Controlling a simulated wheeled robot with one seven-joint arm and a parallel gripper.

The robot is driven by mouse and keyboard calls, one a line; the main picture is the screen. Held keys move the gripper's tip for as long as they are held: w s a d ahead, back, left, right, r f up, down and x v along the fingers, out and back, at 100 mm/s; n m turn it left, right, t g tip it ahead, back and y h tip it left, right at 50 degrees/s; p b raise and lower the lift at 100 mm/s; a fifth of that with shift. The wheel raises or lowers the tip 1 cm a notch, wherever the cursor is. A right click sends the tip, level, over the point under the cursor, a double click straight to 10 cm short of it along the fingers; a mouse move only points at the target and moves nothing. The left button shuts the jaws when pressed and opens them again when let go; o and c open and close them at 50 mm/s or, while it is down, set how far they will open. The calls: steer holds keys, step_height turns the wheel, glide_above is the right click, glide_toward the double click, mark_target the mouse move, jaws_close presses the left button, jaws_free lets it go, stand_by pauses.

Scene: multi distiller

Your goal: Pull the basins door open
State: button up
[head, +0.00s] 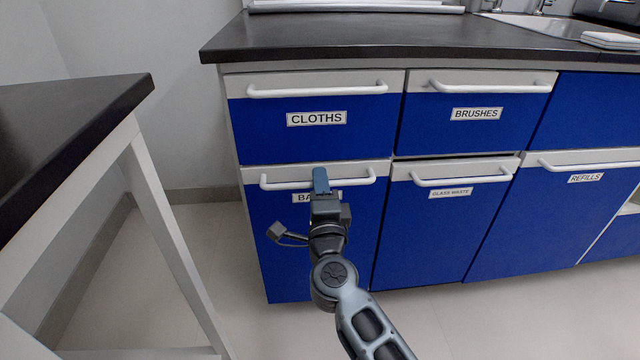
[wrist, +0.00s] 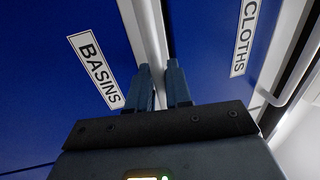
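The blue basins door (head: 275,235) is at the lower left of the cabinet in the head view and looks flush with its front. Its white bar handle (head: 357,181) runs across the top. The BASINS label (wrist: 95,70) is clear in the wrist view but mostly covered by my gripper in the head view. My gripper (head: 320,180) is at the middle of the handle. In the wrist view its two fingers (wrist: 161,85) stand a narrow gap apart, with the white handle bar (wrist: 149,35) between them. They look shut on it; exact contact is hard to see.
The CLOTHS drawer (head: 315,140) is directly above, with the BRUSHES drawer (head: 470,130) and glass waste door (head: 435,235) to the right. A dark-topped table (head: 70,130) stands at the left. Free floor (head: 190,260) lies between its leg and the cabinet.

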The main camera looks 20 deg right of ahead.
jaws_close()
steer(key=shift+s, duration=0.1)
steer(key=s+a+m+g+h, duration=0.6)
steer(key=a+m+g+h, duration=0.3)
steer(key=h, duration=0.3)
steer(key=shift+s+a+g, duration=0.2)
steer(key=shift+a+g, duration=0.4)
steer(key=shift+g, duration=0.1)
